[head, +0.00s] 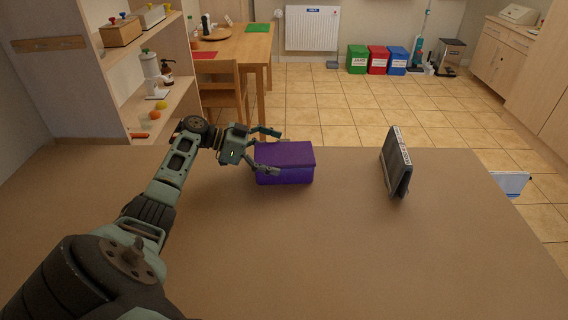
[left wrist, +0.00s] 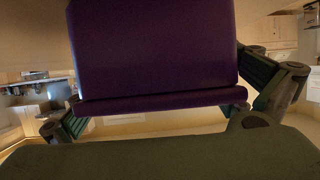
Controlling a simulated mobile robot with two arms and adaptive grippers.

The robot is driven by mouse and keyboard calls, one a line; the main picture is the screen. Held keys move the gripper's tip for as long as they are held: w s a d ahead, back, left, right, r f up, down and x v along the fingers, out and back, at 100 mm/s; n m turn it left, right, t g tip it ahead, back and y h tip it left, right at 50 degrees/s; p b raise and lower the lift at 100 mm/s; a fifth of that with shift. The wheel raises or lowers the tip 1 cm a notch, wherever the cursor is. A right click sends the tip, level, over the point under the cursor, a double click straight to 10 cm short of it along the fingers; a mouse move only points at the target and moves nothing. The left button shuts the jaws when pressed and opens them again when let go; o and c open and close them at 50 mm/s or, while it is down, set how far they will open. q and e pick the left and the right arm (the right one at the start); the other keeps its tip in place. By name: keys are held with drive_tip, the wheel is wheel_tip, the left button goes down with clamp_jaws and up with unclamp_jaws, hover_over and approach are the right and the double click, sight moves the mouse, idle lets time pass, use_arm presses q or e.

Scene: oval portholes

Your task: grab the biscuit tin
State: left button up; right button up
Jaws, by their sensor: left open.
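The biscuit tin is a purple lidded box (head: 286,163) on the brown table, near its far edge. My left gripper (head: 271,151) is open at the tin's left end, one finger toward the far side and one toward the near side. In the left wrist view the purple tin (left wrist: 153,45) fills the upper middle, between the two spread fingers of my left gripper (left wrist: 160,115). I cannot tell whether either finger touches it. My right gripper is in neither view.
A dark upright object like a router or thick book (head: 396,162) stands on the table (head: 330,250) right of the tin. The near part of the table is clear. A wooden shelf (head: 150,100) stands beyond the table at the left.

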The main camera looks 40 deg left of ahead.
use_arm(q)
drive_tip(key=shift+w+d+f, duration=0.15)
drive_tip(key=shift+c, duration=0.5)
drive_tip(key=c, duration=1.1)
